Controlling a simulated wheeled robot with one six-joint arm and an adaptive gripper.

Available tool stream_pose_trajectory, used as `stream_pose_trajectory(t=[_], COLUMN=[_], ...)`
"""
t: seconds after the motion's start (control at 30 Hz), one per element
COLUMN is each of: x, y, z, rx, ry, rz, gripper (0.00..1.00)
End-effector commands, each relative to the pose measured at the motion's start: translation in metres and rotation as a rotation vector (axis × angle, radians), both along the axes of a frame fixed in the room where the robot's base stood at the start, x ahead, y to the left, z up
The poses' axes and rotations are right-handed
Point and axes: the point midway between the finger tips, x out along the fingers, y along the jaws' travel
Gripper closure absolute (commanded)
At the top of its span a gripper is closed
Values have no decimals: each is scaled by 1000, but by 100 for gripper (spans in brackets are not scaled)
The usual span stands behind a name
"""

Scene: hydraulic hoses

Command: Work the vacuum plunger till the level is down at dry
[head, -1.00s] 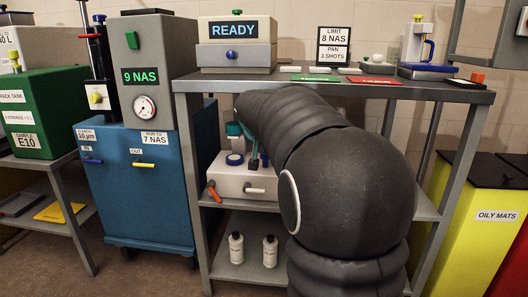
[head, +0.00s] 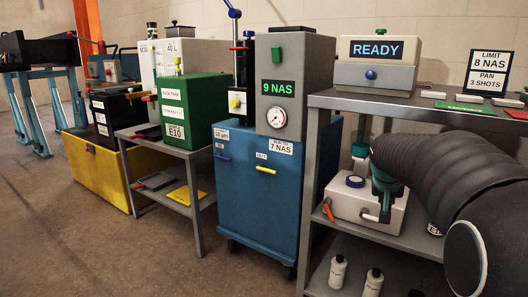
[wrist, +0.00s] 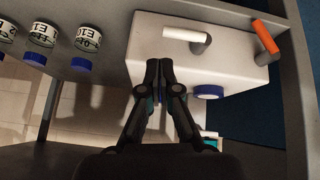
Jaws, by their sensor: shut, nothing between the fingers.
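A white box (head: 345,197) stands on the rack's middle shelf. It has a blue round cap (head: 355,181), an orange lever (head: 328,212) and a white lever (head: 369,217). A grey upright part with a teal top (head: 360,150) rises by the cap; it may be the vacuum plunger, but I cannot tell. My gripper (head: 385,212) points down at the box's front right. In the wrist view its fingers (wrist: 160,66) are together and empty, over the box's edge (wrist: 200,62). The blue cap (wrist: 207,91) is beside them. No level marked dry is readable.
The rack's top shelf (head: 420,108) is above my arm, with a READY unit (head: 376,64) on it. White bottles (head: 338,271) stand below. Floor in front of the cart is free.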

Motion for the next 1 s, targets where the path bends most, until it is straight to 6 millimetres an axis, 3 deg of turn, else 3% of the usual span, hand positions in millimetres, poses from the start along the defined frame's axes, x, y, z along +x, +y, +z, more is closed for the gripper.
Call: stream_pose_trajectory(t=[0.27, 0.5, 0.7, 0.83, 1.0], x=[-95, -191, -260, -292, -310], y=[57, 113, 149, 165, 175], z=[-15, -12, -7, 0, 19], rx=[61, 116, 152, 166, 151], ry=[144, 204, 201, 167, 105], rz=[138, 265, 344, 376, 413], gripper=[100, 100, 100, 100, 100])
